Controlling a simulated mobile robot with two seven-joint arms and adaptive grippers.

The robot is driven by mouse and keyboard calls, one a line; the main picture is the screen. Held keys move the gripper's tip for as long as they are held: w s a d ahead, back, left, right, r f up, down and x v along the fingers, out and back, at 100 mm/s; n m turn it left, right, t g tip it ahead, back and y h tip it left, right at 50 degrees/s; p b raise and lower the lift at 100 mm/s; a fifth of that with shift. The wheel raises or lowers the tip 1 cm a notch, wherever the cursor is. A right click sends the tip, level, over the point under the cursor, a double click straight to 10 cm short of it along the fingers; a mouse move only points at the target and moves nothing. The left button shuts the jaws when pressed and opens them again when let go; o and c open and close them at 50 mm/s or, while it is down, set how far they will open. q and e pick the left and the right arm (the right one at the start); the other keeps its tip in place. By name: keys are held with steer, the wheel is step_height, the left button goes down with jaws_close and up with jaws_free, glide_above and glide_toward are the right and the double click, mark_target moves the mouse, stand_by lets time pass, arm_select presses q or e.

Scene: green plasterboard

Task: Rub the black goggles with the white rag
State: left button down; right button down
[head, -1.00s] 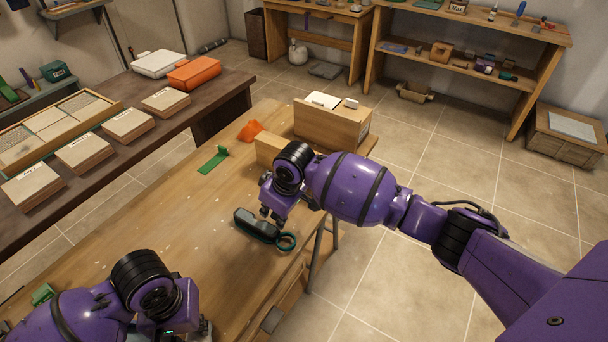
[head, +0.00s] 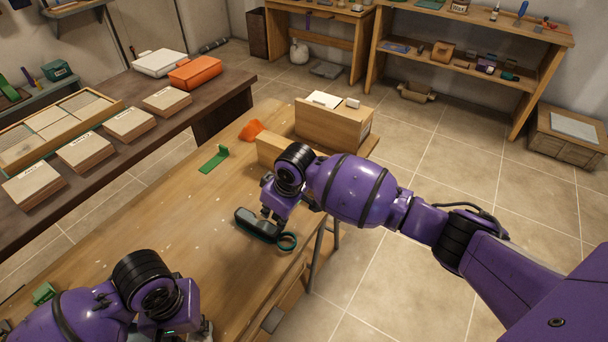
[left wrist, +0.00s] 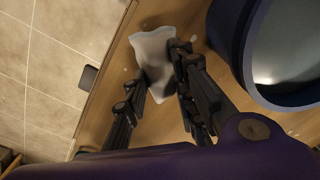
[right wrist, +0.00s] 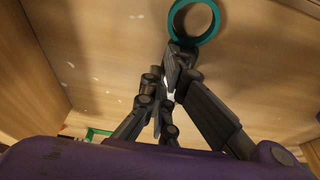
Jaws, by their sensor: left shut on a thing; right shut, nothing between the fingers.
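The black goggles (head: 258,225) lie on the wooden workbench, right of centre on the bench in the head view. My right gripper (head: 272,213) is shut and empty, low over the goggles and partly covering them. Whether it touches them I cannot tell. Its closed fingers (right wrist: 176,62) also show in the right wrist view, where I cannot make out the goggles. My left gripper (left wrist: 160,75) is shut on the white rag (left wrist: 152,47), which hangs crumpled from its fingertips near the bench edge. In the head view my left arm mostly hides that gripper and the rag at the bottom edge.
A teal ring (head: 287,241) lies against the goggles' right end. A wooden box (head: 332,125), an orange piece (head: 251,130) and a green piece (head: 214,159) are farther back on the bench. A dark blue round rim (left wrist: 250,45) stands close beside my left gripper. The bench middle is clear.

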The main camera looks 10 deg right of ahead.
arm_select(q)
steer(key=shift+r, duration=0.1)
arm_select(e)
steer(key=shift+w+r, duration=0.1)
steer(key=shift+r, duration=0.05)
